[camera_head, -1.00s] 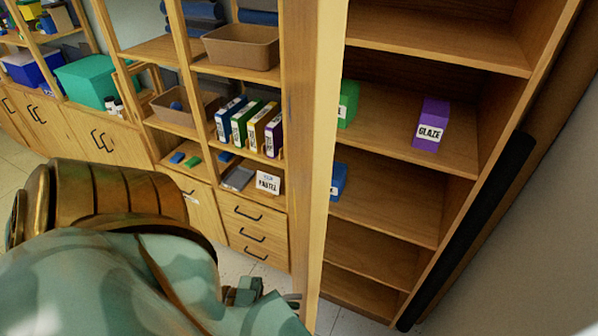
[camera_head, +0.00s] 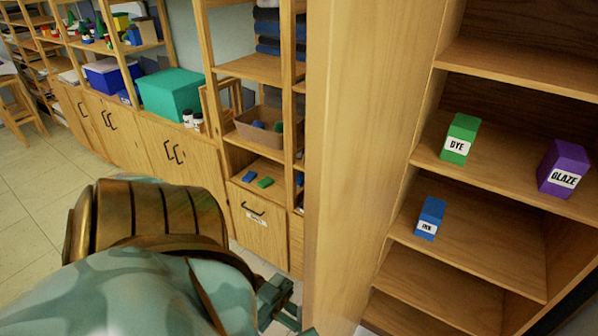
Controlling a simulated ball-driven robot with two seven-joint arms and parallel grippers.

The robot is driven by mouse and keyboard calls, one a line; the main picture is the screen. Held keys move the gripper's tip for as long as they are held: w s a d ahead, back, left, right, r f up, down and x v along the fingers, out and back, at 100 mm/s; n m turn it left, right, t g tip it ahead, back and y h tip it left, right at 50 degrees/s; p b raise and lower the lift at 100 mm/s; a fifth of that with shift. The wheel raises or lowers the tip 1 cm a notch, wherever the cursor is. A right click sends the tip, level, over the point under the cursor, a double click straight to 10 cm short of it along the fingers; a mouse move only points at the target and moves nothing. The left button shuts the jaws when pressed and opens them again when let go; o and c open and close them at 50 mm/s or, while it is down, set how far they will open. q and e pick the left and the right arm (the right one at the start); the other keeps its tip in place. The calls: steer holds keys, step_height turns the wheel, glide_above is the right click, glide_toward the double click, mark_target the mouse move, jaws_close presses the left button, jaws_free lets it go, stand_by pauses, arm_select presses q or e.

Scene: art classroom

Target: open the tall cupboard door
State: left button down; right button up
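The tall cupboard stands at the right with its shelves (camera_head: 480,255) in plain view. Its wooden door (camera_head: 350,130) is swung open and seen at a slant in the middle of the picture. My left gripper (camera_head: 290,312) is low in the picture, close to the left side of the door; its fingertips are partly cut off or hidden, and I cannot tell whether it touches the door. No handle shows on the visible part of the door. My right gripper is not in view.
Inside the cupboard are a green DYE box (camera_head: 460,138), a purple GLAZE box (camera_head: 563,168) and a blue INK box (camera_head: 430,217). Left of the door are open shelves and low cabinets (camera_head: 175,150). Free floor (camera_head: 40,205) lies at the far left.

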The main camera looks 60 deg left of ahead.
arm_select(q)
steer(key=shift+s+f, duration=0.1)
steer(key=shift+f, duration=0.05)
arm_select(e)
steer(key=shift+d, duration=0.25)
arm_select(q)
steer(key=c, duration=1.9)
jaws_free()
